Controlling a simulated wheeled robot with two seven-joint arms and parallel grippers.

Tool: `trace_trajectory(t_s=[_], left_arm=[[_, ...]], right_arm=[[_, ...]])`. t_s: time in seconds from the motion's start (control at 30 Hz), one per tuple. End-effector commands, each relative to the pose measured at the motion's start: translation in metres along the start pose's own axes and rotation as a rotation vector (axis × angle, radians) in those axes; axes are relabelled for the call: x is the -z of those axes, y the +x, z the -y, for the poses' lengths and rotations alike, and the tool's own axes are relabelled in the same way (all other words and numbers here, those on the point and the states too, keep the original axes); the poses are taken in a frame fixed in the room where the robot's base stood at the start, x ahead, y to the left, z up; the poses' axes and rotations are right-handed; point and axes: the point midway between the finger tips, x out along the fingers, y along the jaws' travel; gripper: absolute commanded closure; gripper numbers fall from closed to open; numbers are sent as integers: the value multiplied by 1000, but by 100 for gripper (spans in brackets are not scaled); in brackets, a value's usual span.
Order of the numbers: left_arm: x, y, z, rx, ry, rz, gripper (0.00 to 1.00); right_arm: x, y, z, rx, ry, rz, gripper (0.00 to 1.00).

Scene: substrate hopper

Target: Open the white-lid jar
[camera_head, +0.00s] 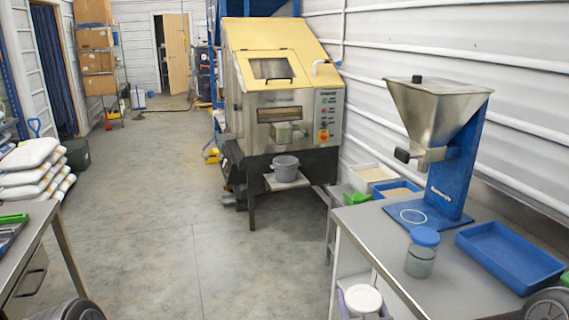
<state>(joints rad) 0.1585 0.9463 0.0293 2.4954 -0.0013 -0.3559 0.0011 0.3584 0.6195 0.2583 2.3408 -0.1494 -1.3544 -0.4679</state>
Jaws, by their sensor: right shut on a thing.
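The lid appears to be on, and most of the body is hidden. A second jar, clear with a blue lid (422,252), stands upright on that table. Only a rounded grey part of my right gripper and arm (548,304) shows in the lower right corner. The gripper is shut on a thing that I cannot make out. A similar part of my left arm shows at the bottom left, with no left fingers visible.
The steel table (390,250) carries a metal hopper (436,108) on a blue stand and an empty blue tray (508,257). A yellow-topped machine (277,75) stands behind. Another table (42,225) and stacked white sacks are at left. The middle floor is clear.

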Motion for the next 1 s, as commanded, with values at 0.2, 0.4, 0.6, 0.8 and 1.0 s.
trace_trajectory(t_s=[0.2,0.4,0.6,0.8,1.0], left_arm=[[0,0,0,0,0,0,2],[0,0,0,0,0,0,2],[0,0,0,0,0,0,2],[0,0,0,0,0,0,2],[0,0,0,0,0,0,2]], right_arm=[[0,0,1,5,0,-1,100],[-7,-10,15,70,-1,1,100],[-24,-35,50,230,0,4,100],[-44,-66,97,441,2,3,100],[-60,-93,135,615,2,1,100]])
